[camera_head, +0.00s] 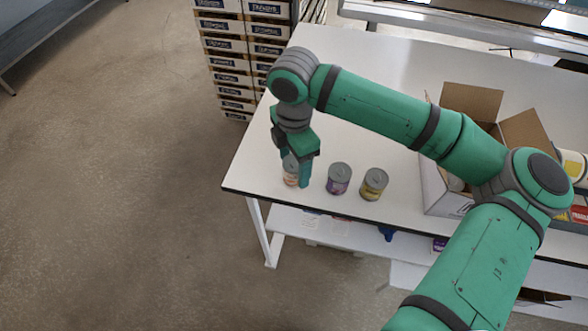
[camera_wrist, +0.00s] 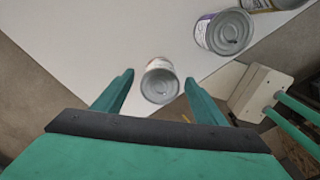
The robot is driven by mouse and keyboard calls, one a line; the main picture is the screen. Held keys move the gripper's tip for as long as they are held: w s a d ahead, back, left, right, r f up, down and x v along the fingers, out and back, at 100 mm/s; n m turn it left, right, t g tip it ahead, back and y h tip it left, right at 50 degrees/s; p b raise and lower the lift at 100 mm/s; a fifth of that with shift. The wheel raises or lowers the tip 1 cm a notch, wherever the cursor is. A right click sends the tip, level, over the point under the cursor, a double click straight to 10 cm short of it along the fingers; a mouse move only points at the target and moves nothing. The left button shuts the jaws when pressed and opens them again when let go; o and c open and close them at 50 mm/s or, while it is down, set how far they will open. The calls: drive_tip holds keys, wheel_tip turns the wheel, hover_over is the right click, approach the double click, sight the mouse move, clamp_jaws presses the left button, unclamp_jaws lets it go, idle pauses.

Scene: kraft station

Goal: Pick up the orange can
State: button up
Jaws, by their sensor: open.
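The orange can (camera_head: 290,178) stands at the left end of the white table (camera_head: 255,165), partly hidden by my gripper (camera_head: 299,178) in the head view. In the wrist view its grey lid and a strip of red-orange and white label show on the can (camera_wrist: 160,82). My gripper (camera_wrist: 158,88) is open. Its two green fingers are on either side of the can in the wrist view, with gaps between the fingers and the can. I cannot tell how far down the fingers reach.
A purple can (camera_head: 339,179) stands right of the orange can, and a yellow can (camera_head: 374,184) beyond it. An open cardboard box (camera_head: 436,188) is further right. The tabletop behind the cans is clear.

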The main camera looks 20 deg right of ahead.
drive_tip(key=c, duration=1.2)
drive_tip(key=shift+r, duration=0.2)
wheel_tip(320, 180, up, 28)
drive_tip(key=shift+f, duration=0.15)
drive_tip(key=shift+f, duration=0.1)
wheel_tip(320, 180, down, 27)
drive_tip(key=shift+r, duration=0.15)
idle(0.4)
